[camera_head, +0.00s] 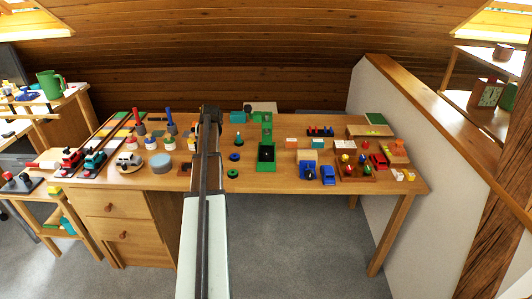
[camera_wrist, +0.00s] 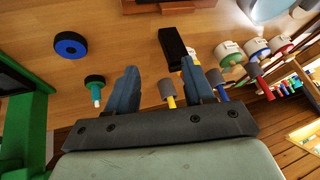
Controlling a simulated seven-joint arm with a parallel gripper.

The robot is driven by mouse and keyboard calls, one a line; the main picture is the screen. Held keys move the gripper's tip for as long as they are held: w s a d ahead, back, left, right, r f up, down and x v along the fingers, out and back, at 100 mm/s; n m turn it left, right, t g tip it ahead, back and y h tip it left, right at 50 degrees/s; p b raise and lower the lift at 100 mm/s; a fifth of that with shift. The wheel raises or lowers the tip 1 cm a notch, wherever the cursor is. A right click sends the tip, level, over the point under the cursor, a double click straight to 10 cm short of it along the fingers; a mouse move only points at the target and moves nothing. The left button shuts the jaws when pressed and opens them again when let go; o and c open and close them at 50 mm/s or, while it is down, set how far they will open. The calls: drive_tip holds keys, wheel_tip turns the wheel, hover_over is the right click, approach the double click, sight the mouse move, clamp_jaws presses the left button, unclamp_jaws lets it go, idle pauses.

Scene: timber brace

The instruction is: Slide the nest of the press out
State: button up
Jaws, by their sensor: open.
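The press appears to be the tall green piece (camera_head: 267,128) right of the table's middle. A dark, box-like part with a green rim, which looks like its nest (camera_head: 266,154), sits at its front end. In the wrist view, a green frame (camera_wrist: 38,115) with a dark inside runs along the left edge, cut off by the picture. My gripper (camera_wrist: 160,70) is open, with nothing between its fingers. In the head view my arm reaches over the table left of the press, and the fingertips are hard to make out. The gripper is apart from the press.
A black block (camera_wrist: 172,42) is beyond the fingers. A partition (camera_head: 420,140) bounds the right.

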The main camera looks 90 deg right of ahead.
drive_tip(key=s+f+m+g, duration=0.2)
drive_tip(key=s+m+g, duration=0.25)
drive_tip(key=s, duration=1.55)
approach(266, 153)
drive_tip(key=shift+m+y, duration=0.4)
drive_tip(key=shift+m, duration=0.05)
drive_tip(key=shift+d+x, duration=0.1)
drive_tip(key=shift+x, duration=2.05)
drive_tip(key=shift+d+x, duration=0.15)
drive_tip(key=shift+x, duration=1.95)
drive_tip(key=shift+s+r, duration=0.1)
drive_tip(key=shift+c, duration=0.5)
clamp_jaws()
